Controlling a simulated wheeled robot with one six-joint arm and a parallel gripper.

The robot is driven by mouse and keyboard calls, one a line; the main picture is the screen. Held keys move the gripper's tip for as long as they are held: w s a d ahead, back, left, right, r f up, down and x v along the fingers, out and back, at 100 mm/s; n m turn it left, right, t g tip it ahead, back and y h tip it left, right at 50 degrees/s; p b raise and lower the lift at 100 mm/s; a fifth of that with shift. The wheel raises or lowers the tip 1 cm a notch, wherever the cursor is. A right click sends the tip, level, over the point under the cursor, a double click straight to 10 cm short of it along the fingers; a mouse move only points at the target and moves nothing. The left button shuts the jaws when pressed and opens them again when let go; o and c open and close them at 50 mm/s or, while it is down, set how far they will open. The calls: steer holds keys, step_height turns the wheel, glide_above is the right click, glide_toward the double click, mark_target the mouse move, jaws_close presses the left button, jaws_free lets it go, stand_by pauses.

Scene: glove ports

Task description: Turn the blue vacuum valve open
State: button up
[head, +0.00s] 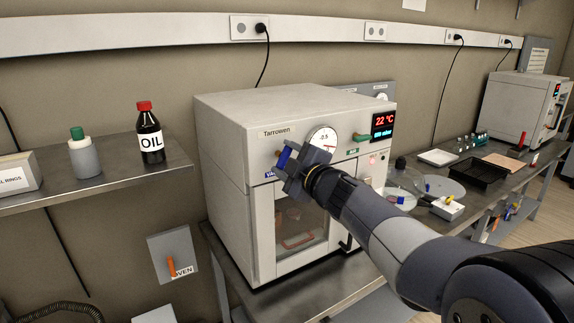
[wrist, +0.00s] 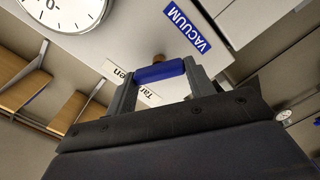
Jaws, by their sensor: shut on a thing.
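The blue vacuum valve handle (head: 284,157) is on the front of the white Tarrowen vacuum oven (head: 222,136), at the upper left of its face. My gripper (head: 287,163) is at the handle in the head view and partly hides it. In the wrist view the blue handle (wrist: 159,72) lies between the two fingers of my gripper (wrist: 158,78), which are shut on it. A brass stem shows just behind the handle. A blue VACUUM label (wrist: 187,25) is beside it. The handle's angle relative to open or shut is hard to tell.
A round gauge (head: 323,139) sits right of the valve, close to my gripper. A green-labelled lever (head: 361,137) and red display (head: 383,121) are further right. A shelf (head: 120,177) with bottles is at left. The bench at right holds trays and dishes.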

steer(key=n+b, duration=0.2)
steer(key=n, duration=0.3)
steer(key=shift+f+n, duration=0.15)
steer(key=shift+n, duration=0.25)
stand_by(0.4)
steer(key=o, duration=1)
steer(key=shift+s, duration=0.1)
steer(key=v, duration=1)
steer(key=shift+s+d+b, duration=0.25)
steer(key=shift+b, duration=0.15)
steer(key=x, duration=1.1)
